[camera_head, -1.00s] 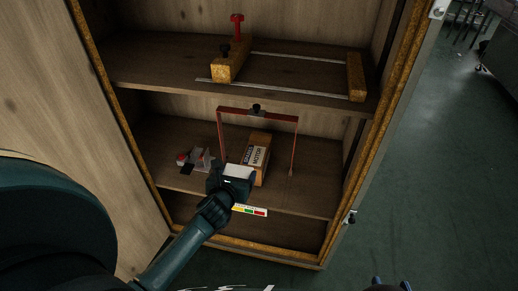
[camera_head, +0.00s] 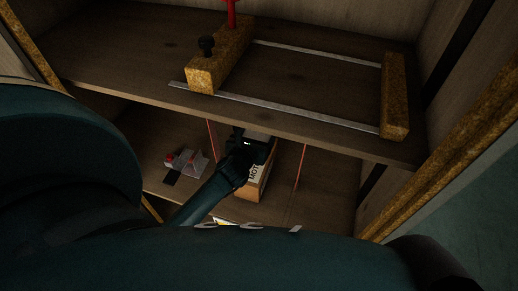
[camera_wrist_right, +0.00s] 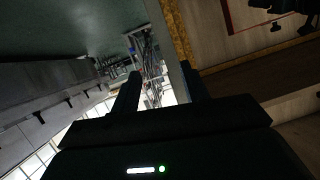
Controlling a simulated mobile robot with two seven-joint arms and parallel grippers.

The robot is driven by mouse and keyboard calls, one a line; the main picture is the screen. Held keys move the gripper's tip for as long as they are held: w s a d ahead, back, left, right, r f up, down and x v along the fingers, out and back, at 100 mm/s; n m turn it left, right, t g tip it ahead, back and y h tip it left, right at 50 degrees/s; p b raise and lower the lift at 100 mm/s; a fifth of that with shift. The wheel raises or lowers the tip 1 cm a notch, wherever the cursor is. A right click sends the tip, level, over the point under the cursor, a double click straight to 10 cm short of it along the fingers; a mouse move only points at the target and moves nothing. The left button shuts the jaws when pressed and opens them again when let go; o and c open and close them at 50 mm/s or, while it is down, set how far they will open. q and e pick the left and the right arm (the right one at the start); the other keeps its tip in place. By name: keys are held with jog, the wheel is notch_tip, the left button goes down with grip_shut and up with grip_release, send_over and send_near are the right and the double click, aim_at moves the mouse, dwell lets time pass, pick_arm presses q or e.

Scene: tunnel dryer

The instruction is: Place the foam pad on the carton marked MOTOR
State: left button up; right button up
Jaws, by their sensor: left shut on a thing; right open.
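The brown carton (camera_head: 252,187) with a white label, partly readable as "MOT", stands on the lower shelf. My left gripper (camera_head: 258,142) is over its far part and covers much of its top. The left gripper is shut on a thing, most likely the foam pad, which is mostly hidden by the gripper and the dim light. I cannot tell whether the pad touches the carton. My right gripper (camera_wrist_right: 160,90) is open and empty in the right wrist view, away from the shelf.
Thin red uprights (camera_head: 300,166) stand either side of the carton. The upper shelf (camera_head: 120,72) overhangs it and carries a wooden block (camera_head: 222,62) with knobs and metal rails. A small grey and red item (camera_head: 190,161) lies left of the carton, beside a black flat piece (camera_head: 172,178).

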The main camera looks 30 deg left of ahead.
pick_arm(q)
notch_tip(320, 180, down, 5)
jog(key=shift+s+r+b, duration=0.1)
jog(key=shift+r+b, duration=0.05)
jog(key=shift+b, duration=0.7)
notch_tip(320, 180, down, 3)
jog(key=shift+f+b, duration=0.15)
jog(key=shift+b, duration=0.75)
pick_arm(e)
jog(key=shift+s+d+r+t, duration=0.5)
jog(key=shift+s+d+t, duration=0.05)
jog(key=shift+d+t, duration=0.25)
jog(key=shift+f, duration=0.1)
pick_arm(q)
jog(key=o, duration=1)
jog(key=shift+f, duration=0.1)
pick_arm(e)
jog(key=shift+w+a, duration=0.1)
jog(key=shift+a, duration=0.05)
